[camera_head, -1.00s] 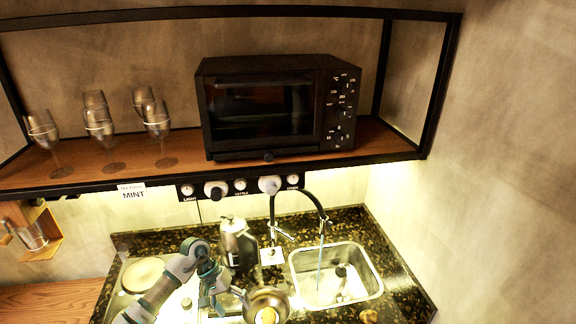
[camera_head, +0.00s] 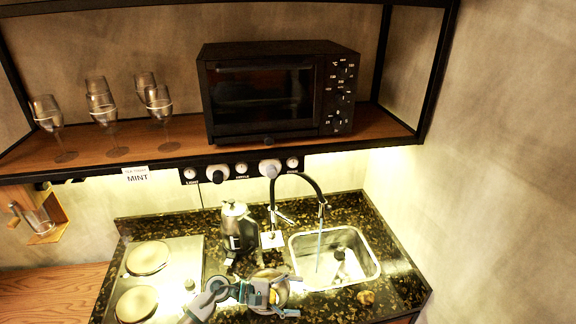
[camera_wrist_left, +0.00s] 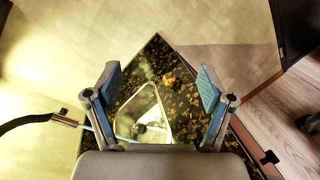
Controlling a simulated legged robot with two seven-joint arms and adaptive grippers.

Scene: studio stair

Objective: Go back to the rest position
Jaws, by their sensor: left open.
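My left gripper (camera_head: 276,296) is low in the head view, over the counter in front of the kettle and left of the sink. In the left wrist view its two blue-padded fingers (camera_wrist_left: 160,88) stand wide apart with nothing between them. Beyond them lie the sink and the dark speckled counter. A round metal pot or bowl (camera_head: 265,303) sits behind and under the gripper in the head view, partly hidden by it. I cannot tell whether they touch. My right gripper is not in view.
The sink (camera_head: 372,268) has water running from a black faucet (camera_head: 305,180). A steel kettle (camera_head: 236,222) stands left of it. Two hot plates (camera_head: 147,257) are at the left. Above, a wooden shelf (camera_head: 185,148) holds a black oven (camera_head: 270,95) and several glasses (camera_head: 104,104).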

